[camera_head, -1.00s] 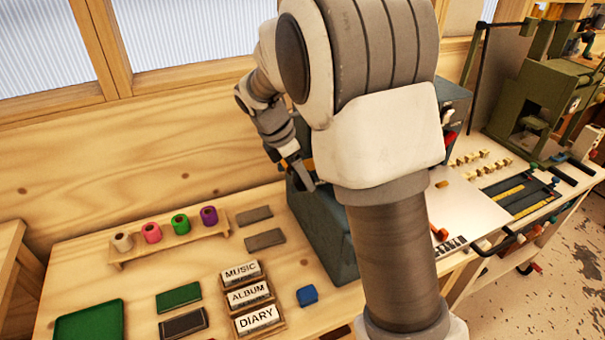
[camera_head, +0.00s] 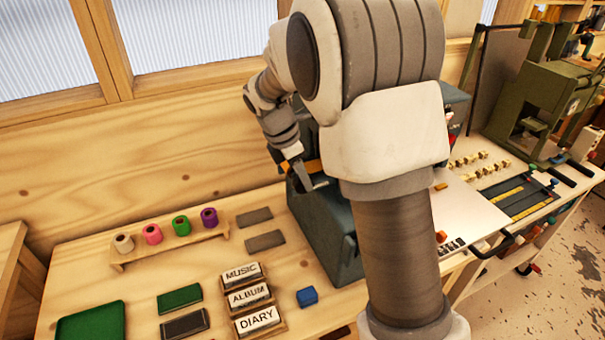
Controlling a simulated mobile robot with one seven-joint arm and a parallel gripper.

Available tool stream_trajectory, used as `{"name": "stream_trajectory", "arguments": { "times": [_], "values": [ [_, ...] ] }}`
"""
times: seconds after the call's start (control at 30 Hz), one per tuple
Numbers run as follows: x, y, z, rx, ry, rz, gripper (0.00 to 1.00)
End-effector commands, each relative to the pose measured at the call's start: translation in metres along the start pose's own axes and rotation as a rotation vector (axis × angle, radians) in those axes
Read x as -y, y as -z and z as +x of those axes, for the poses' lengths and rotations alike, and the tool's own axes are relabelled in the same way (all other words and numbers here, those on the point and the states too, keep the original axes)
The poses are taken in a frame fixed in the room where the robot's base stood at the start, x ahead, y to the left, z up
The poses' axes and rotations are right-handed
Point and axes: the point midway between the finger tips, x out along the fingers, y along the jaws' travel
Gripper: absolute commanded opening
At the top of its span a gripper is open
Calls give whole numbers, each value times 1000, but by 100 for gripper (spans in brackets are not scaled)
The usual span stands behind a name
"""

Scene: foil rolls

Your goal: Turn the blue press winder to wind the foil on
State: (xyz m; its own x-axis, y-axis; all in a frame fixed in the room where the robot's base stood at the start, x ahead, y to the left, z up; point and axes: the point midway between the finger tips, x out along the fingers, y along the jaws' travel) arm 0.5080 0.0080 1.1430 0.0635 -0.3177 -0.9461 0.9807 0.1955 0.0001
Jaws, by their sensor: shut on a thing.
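The press (camera_head: 328,228) is a dark blue-grey machine on the bench, largely hidden behind my arm. My gripper (camera_head: 302,178) is at the upper left side of the press, with an orange-yellow piece (camera_head: 313,166) next to its fingers. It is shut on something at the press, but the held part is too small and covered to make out. I cannot clearly see the winder or the foil on the press.
Labelled boxes reading MUSIC, ALBUM and DIARY (camera_head: 257,320) stand at the front, beside a small blue block (camera_head: 307,296). A green tray (camera_head: 90,324) lies at the front left. Brass pieces (camera_head: 480,160) and a green machine (camera_head: 540,100) are to the right.

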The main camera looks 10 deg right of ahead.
Motion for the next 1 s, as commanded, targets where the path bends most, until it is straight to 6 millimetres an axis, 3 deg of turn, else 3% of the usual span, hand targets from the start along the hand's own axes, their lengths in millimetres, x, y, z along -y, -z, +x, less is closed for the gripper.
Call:
{"name": "stream_trajectory", "arguments": {
  "times": [0.3,0.73,0.77,0.9,1.0],
  "values": [
    [1,-5,0,-175,5,3,0],
    [1,-3,2,-207,2,0,0],
    [1,-3,2,-207,2,0,32],
    [0,-4,2,-206,1,0,57],
    [0,-4,2,-206,1,0,60]
  ]
}}
